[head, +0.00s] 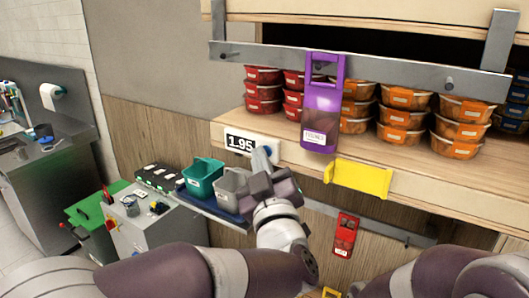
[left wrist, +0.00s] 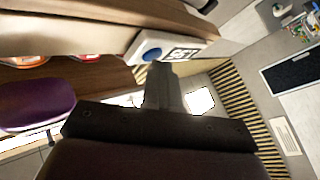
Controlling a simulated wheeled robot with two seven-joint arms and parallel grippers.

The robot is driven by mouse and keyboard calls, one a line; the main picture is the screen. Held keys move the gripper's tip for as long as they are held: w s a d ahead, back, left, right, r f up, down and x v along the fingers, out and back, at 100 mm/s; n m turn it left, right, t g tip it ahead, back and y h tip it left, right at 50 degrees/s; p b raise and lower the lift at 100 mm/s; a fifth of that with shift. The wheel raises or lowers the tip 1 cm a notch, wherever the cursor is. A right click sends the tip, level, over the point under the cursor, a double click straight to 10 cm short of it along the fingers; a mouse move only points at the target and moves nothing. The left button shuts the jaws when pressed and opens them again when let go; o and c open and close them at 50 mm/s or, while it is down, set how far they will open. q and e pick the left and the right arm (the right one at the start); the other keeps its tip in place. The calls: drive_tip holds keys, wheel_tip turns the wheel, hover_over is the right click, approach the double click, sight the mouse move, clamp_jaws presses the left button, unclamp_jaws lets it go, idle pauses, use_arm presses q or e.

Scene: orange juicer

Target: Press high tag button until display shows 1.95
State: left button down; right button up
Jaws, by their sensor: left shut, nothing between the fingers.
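The white price tag with a black display (head: 240,143) is on the front edge of the wooden shelf and reads 1.95. In the left wrist view the tag (left wrist: 181,54) shows a round blue button (left wrist: 152,53) beside its display. My left gripper (head: 262,160) is shut and empty, with its fingertips right at the tag's button end, where they largely hide the button in the head view. In the left wrist view its fingers (left wrist: 162,85) point up toward the tag, just below the button. I cannot tell whether they touch it. My right gripper is not in view.
A purple holder (head: 322,105) hangs from the metal rail in front of stacked food tubs (head: 403,115). A yellow holder (head: 358,177) is on the shelf edge to the right. Green and grey bins (head: 203,178) stand below left. A red tag (head: 345,235) hangs lower down.

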use_arm(q)
drive_tip(key=shift+s+a+b, duration=0.45)
drive_tip(key=shift+s, duration=0.2)
drive_tip(key=s+a+b, duration=0.1)
drive_tip(key=s, duration=0.1)
drive_tip(key=s+a+b, duration=0.1)
drive_tip(key=s+a, duration=0.1)
idle(0.4)
drive_tip(key=shift+s, duration=0.1)
